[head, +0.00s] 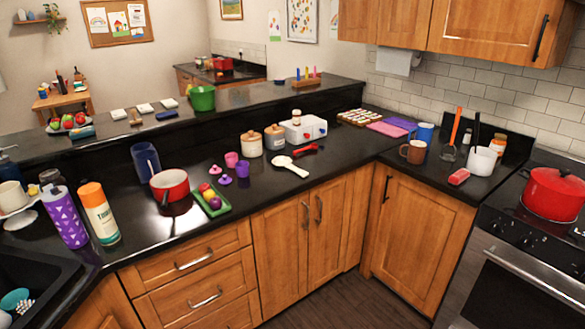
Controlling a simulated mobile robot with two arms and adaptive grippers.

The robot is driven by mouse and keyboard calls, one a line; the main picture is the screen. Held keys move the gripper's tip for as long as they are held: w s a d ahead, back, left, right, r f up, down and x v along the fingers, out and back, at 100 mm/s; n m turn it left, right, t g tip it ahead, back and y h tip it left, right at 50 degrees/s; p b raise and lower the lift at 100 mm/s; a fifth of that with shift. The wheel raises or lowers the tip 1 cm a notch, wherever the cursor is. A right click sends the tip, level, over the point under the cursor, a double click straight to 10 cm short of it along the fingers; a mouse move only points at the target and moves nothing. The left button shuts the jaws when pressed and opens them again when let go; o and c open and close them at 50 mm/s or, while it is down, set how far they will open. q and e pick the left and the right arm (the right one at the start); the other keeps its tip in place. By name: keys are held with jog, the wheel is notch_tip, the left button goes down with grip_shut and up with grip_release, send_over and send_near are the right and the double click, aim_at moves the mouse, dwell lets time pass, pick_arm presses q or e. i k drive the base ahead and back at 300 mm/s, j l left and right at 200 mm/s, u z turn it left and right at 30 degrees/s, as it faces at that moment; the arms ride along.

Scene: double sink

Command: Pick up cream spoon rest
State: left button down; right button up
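The cream spoon rest (290,167) lies flat on the black counter in the head view, near the front edge above the wooden cabinet doors. It is shaped like a large spoon, with its bowl end at the upper left and its narrow end pointing to the lower right. Nothing covers it. Neither of my grippers shows in the head view, so their position relative to the spoon rest cannot be seen.
A red-handled utensil (305,149) lies just behind the spoon rest. Two lidded canisters (252,144) and a white toaster (303,130) stand behind it. A green tray (214,209) and a red pot (169,186) are to the left. Counter to its right is clear.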

aim_at(282, 162)
jog(key=i+l+u, duration=0.1)
jog(key=i, duration=0.3)
jog(key=i+l+u, duration=0.1)
jog(key=i+l, duration=0.3)
